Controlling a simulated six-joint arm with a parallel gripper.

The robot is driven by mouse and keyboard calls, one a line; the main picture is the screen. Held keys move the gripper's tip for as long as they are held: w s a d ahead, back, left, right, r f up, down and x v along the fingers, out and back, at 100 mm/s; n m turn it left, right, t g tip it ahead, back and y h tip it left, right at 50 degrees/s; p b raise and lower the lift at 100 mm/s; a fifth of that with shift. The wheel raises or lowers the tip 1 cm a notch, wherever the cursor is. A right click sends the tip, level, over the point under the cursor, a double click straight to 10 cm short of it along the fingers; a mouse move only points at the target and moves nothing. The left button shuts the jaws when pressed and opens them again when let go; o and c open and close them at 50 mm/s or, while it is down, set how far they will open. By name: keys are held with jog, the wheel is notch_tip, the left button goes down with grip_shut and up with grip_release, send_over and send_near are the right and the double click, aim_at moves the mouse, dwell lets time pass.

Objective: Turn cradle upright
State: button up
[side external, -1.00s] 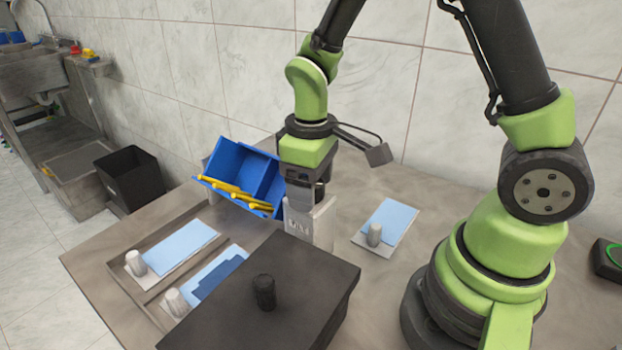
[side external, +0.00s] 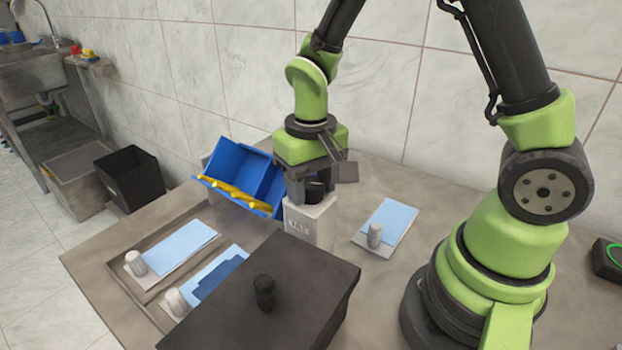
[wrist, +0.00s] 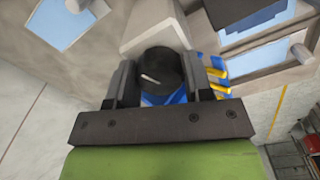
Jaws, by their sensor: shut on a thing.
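A pale grey block (side external: 311,222) with dark lettering stands on the table, with a dark round knob (side external: 314,190) at its top. My gripper (side external: 311,186) points down at the knob. In the wrist view, the gripper's two dark fingers (wrist: 160,78) are shut on the sides of the knob (wrist: 160,66), which has a white line on its face. A blue compartmented tray (side external: 262,176) stands tilted behind and left of the block, with yellow sticks in it. I cannot tell for sure which thing is the cradle. Part of the tray is hidden behind the gripper and block.
A large dark box (side external: 290,290) with a black knob on its lid stands at the front. Light blue sheets with pale cylinders (side external: 374,235) lie on both sides. A black bin (side external: 130,180) is left of the table. Bare tabletop lies behind the right sheet.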

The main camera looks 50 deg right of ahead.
jog(key=n, duration=0.4)
jog(key=shift+n, duration=0.4)
jog(key=n, duration=0.4)
jog(key=shift+n, duration=0.3)
jog(key=o, duration=0.8)
